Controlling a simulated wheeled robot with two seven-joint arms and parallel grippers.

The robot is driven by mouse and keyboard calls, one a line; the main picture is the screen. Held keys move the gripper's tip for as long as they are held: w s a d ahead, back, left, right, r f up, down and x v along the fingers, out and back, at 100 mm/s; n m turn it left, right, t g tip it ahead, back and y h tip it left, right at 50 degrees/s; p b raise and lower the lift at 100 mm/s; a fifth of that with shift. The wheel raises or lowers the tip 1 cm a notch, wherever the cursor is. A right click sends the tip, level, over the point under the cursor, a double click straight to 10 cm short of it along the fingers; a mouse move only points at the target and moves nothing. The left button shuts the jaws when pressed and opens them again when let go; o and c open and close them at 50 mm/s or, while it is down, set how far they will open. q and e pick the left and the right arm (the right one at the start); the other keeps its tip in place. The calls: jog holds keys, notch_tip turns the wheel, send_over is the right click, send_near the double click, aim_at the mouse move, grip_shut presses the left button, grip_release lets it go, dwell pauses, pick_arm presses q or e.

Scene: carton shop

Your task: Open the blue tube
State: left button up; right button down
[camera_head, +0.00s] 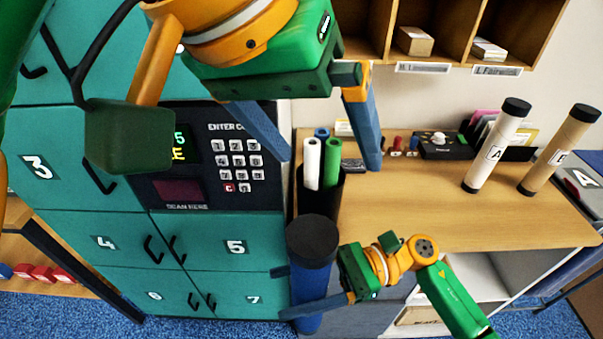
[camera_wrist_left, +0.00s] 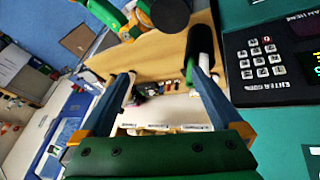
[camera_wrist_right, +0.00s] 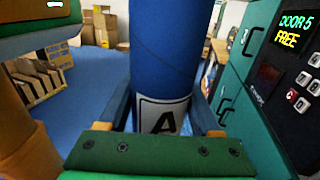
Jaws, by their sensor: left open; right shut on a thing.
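The blue tube (camera_head: 309,285) stands roughly upright in front of the lockers, with a dark round cap (camera_head: 312,238) on its top. My right gripper (camera_head: 284,292) is shut around its body below the cap. The right wrist view shows the blue tube (camera_wrist_right: 163,50) between the fingers, with a label reading A. My left gripper (camera_head: 330,160) is open and empty, above and beyond the cap, near the locker keypad. In the left wrist view the dark cap (camera_wrist_left: 170,14) is at the top edge, outside the open fingers.
A black holder (camera_head: 321,204) with white, green and blue rolls stands on the desk (camera_head: 430,210) behind the tube. Teal lockers (camera_head: 110,245) with a keypad (camera_head: 238,160) are close on the left. Two capped tubes, one white (camera_head: 490,160) and one tan (camera_head: 557,155), stand on the desk's right.

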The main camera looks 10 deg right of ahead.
aim_at(317, 231)
pick_arm(q)
jog(key=s+a+r+t+y, duration=0.1)
jog(key=s+a+y, duration=0.2)
jog(key=s, duration=0.3)
jog(key=x, duration=1.2)
jog(key=shift+w+d, duration=0.15)
jog(key=shift+d, duration=0.1)
jog(key=shift+r, duration=0.1)
jog(key=c, duration=1.5)
jog(key=shift+r, duration=0.15)
jog(key=shift+r, duration=0.95)
jog(key=shift+r, duration=0.1)
